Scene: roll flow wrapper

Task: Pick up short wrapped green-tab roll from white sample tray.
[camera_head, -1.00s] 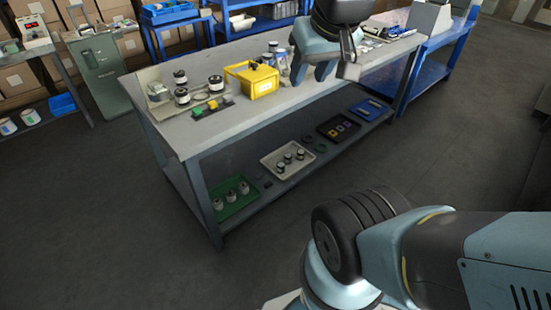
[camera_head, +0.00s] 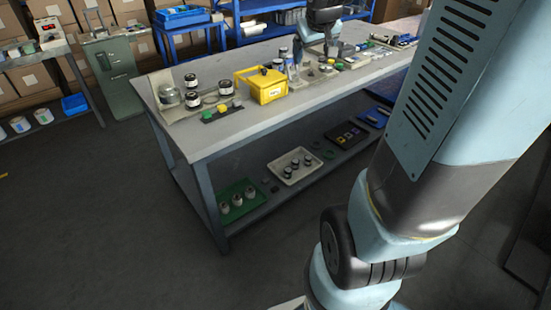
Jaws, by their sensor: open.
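A white tray (camera_head: 281,174) on the lower shelf of the bench holds several small rolls with dark ends. It may be the white sample tray. I cannot make out a green tab on any roll, so I cannot tell which is the short wrapped green-tab roll. What lies right around my fingertips is too small to tell.
A yellow box (camera_head: 263,88), black-and-white rolls (camera_head: 193,100) and small parts crowd the bench top (camera_head: 220,140). On the lower shelf, a green tray (camera_head: 250,208) with rolls stands left of the white tray, and a black tray (camera_head: 347,136) stands right. The floor in front is clear.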

